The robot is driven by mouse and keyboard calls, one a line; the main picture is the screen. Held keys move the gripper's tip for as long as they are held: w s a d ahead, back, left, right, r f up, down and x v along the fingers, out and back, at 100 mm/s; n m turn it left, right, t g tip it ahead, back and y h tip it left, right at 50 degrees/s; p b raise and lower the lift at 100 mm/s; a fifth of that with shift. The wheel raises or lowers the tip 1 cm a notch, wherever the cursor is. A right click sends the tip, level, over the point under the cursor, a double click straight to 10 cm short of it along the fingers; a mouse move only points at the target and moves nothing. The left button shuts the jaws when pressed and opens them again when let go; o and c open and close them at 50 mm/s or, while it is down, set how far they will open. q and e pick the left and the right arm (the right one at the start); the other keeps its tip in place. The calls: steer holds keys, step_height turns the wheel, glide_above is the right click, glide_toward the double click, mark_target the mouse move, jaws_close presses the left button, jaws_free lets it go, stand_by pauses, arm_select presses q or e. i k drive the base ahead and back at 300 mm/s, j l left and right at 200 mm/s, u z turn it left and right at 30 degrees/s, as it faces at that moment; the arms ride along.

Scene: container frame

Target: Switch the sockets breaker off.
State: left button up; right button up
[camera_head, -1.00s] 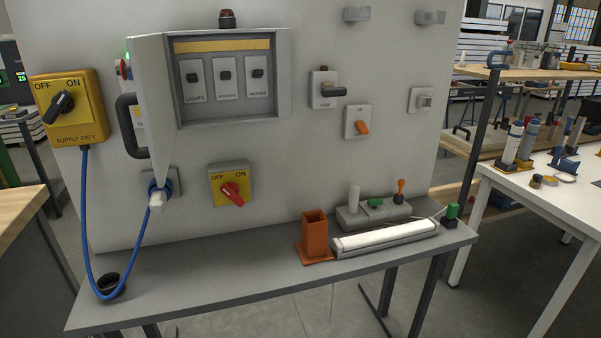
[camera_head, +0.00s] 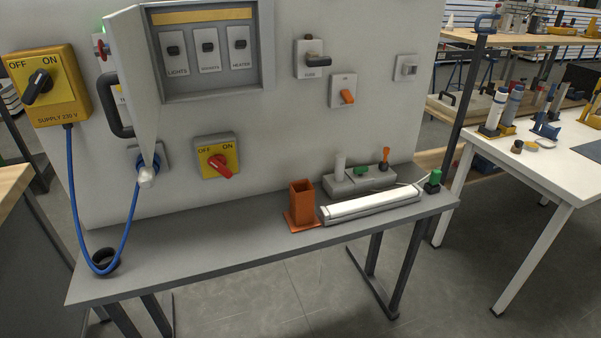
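The sockets breaker (camera_head: 209,49) is the middle of three white breakers in a grey recessed box on the panel. It has a small dark toggle in its upper part; its exact position is too small to tell. The lights breaker (camera_head: 174,54) is to its left and the heater breaker (camera_head: 240,47) to its right. The box's grey door (camera_head: 138,75) with a dark handle (camera_head: 117,105) stands open on the left. Neither of my grippers is in view.
A yellow supply switch (camera_head: 50,88) with a blue cable is at left. A red-knob switch (camera_head: 218,158) is below the box. The grey shelf (camera_head: 190,250) holds an orange holder (camera_head: 303,205), a white tube (camera_head: 372,204) and a grey block (camera_head: 352,181). A white table (camera_head: 540,170) stands right.

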mark_target(205, 47)
steer(key=i+j, duration=0.15)
steer(key=j, duration=0.25)
steer(key=i+j+u, duration=0.15)
steer(key=j, duration=0.25)
steer(key=i+j, duration=0.1)
steer(key=j, duration=0.3)
steer(key=u, duration=0.05)
